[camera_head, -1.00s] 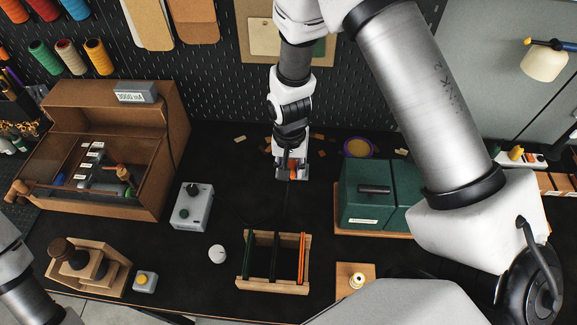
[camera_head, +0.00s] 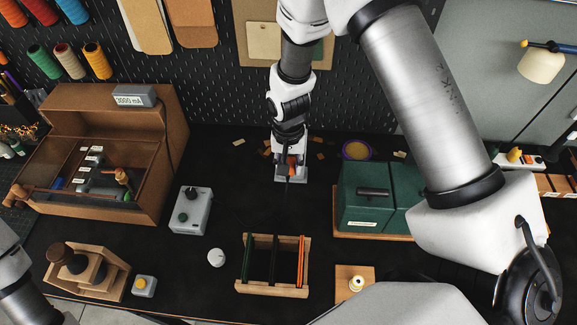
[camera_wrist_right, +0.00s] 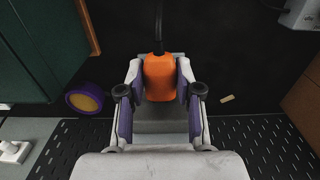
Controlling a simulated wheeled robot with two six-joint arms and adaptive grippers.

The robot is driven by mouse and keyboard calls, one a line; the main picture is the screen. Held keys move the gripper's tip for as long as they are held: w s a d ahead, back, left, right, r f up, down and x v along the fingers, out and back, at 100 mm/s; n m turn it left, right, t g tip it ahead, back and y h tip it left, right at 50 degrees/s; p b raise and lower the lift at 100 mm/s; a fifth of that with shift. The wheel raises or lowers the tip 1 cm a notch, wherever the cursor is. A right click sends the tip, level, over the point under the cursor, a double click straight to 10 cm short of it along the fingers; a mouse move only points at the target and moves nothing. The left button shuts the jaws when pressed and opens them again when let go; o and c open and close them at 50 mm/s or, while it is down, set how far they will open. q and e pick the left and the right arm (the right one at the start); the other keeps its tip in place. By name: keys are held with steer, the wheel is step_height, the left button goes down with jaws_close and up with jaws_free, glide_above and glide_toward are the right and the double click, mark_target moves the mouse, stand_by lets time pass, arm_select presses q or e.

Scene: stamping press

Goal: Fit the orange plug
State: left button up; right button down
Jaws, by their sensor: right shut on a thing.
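The orange plug (camera_wrist_right: 159,78) is between the fingers of my right gripper (camera_wrist_right: 159,88) in the right wrist view, with a black cable leaving its far end. A light grey block (camera_wrist_right: 177,127) shows beneath the plug and fingers; whether the plug is seated in it I cannot tell. In the head view, my right gripper (camera_head: 290,166) is shut on the plug (camera_head: 292,160) at the grey block (camera_head: 291,178), at the back middle of the bench. My left arm shows only at the lower left edge; its gripper is out of view.
A green case (camera_head: 362,211) stands right of the gripper, and a grey knob box (camera_head: 190,211) stands left. A wooden rack (camera_head: 272,289) is in front. A purple-rimmed roll (camera_head: 357,151) and small scraps lie nearby. The dark bench between is mostly clear.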

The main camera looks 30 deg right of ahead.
steer(key=shift+w+d, duration=0.25)
steer(key=shift+w, duration=0.15)
steer(key=c, duration=0.7)
jaws_free()
step_height(320, 180, up, 12)
steer(key=shift+w, duration=0.1)
